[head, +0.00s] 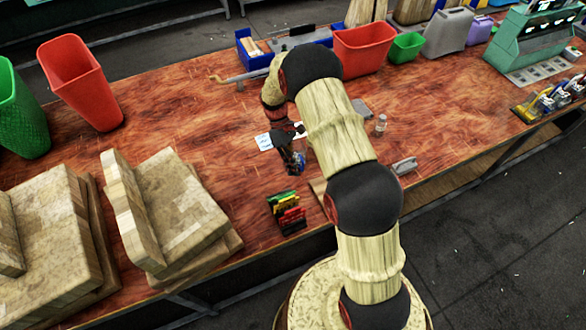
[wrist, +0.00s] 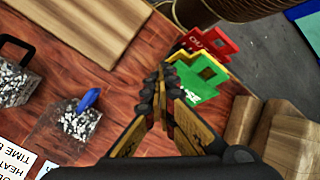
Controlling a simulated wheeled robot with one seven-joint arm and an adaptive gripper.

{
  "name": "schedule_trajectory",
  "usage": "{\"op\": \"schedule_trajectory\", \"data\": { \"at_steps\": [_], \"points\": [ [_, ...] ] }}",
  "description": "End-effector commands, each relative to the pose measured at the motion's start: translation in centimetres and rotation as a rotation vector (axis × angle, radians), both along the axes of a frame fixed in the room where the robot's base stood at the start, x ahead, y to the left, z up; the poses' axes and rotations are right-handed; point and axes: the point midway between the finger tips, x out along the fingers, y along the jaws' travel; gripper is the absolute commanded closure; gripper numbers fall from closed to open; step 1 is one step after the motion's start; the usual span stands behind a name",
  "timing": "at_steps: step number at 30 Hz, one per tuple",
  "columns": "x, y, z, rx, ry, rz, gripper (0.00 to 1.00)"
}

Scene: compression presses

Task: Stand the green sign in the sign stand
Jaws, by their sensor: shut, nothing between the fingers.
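The green sign (wrist: 184,88) shows in the wrist view just right of my fingertips, beside a red sign (wrist: 222,45) with yellow between them. In the head view the coloured signs (head: 288,213) form a tight cluster near the table's front edge. I cannot make out the sign stand apart from the signs, or whether the green sign is in it. My gripper (head: 294,166) is above the table, a little behind the signs in the head view. In the wrist view my gripper (wrist: 162,78) has its fingers together and empty, pointing close to the green sign's edge.
A clear container of pellets (wrist: 78,125) with a blue scoop stands left of my fingers in the wrist view. A wooden board (wrist: 85,35) lies beyond it. Red bins (head: 80,85) stand farther back. Bare table lies left of my gripper.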

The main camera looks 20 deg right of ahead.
Motion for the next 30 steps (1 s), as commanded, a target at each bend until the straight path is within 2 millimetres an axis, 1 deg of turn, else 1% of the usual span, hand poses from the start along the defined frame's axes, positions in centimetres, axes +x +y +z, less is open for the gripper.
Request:
{"op": "schedule_trajectory", "data": {
  "at_steps": [5,16,30],
  "points": [
    [0.4,0.0,-0.2,0.0,0.051,0.0,1.0],
    [1.4,-0.1,-0.3,-0.001,0.229,0.001,1.0],
    [2.0,-0.2,-0.2,0.0,0.358,0.0,1.0]
  ]
}}
